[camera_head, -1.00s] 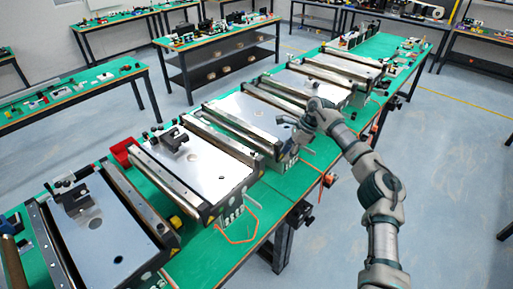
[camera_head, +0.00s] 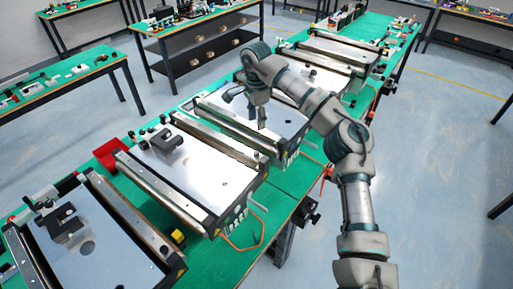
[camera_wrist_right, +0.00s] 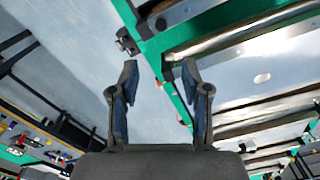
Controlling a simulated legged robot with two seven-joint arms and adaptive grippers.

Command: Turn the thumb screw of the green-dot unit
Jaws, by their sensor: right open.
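Several mini conveyor units with flat metal plates and side rails stand in a row on the green table, including a near unit (camera_head: 110,262), a middle unit (camera_head: 205,170) and a third unit (camera_head: 285,118). I cannot make out a green dot on any of them, nor tell which small part is the thumb screw. My right gripper (camera_head: 257,118) points down over the third unit, its fingers apart and nothing between them. In the right wrist view the same gripper (camera_wrist_right: 159,70) is open and empty, with the table edge and unit rails beyond. My left gripper is not in view.
A red bin (camera_head: 109,154) and a yellow block (camera_head: 178,237) lie beside the units. A dark clamp-like part (camera_head: 305,213) juts from the table's right edge, with orange cable (camera_head: 245,246) nearby. Floor right of the table is clear.

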